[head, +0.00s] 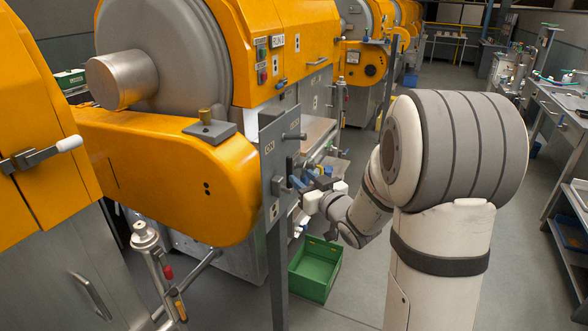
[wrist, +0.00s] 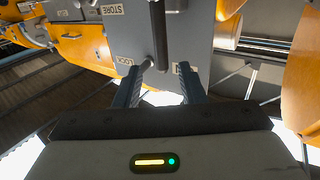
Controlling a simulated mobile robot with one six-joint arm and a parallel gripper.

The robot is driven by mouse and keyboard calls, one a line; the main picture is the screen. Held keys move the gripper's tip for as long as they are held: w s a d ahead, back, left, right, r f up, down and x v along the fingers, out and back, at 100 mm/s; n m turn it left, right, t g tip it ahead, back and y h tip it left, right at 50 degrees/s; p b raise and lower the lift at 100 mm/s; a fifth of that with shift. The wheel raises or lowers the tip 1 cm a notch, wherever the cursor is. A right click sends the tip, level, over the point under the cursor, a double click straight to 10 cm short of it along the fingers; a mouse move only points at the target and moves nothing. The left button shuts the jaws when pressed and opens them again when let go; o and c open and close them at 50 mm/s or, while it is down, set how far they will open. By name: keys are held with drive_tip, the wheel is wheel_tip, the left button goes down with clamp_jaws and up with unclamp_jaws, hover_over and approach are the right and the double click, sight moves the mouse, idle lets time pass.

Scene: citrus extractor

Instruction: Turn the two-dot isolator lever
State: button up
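The grey isolator panel (head: 272,170) stands at the end of an orange housing marked with two black dots (head: 207,188). A small white plate low on the panel (head: 274,211) also carries dark marks. In the wrist view the panel (wrist: 195,40) appears upside down, with labels reading STORE and LOCK. A dark lever (wrist: 160,35) reaches down from the top of that view, its end close to the fingertips. My gripper (wrist: 159,70) is open, with one finger each side of the lever's line and visible gaps. In the head view my gripper (head: 304,183) is at the panel's right side.
A green crate (head: 315,270) is on the floor below my gripper. A dark handle (head: 294,137) sticks out higher on the panel. A lever with a white knob (head: 68,144) is on the orange machine at left. Open floor lies to the right, before benches (head: 560,110).

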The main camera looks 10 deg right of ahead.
sight(291, 168)
drive_tip(key=p+x, duration=0.2)
drive_tip(key=x, duration=0.5)
drive_tip(key=shift+w+a, duration=0.2)
drive_tip(key=shift+w, duration=0.15)
clamp_jaws()
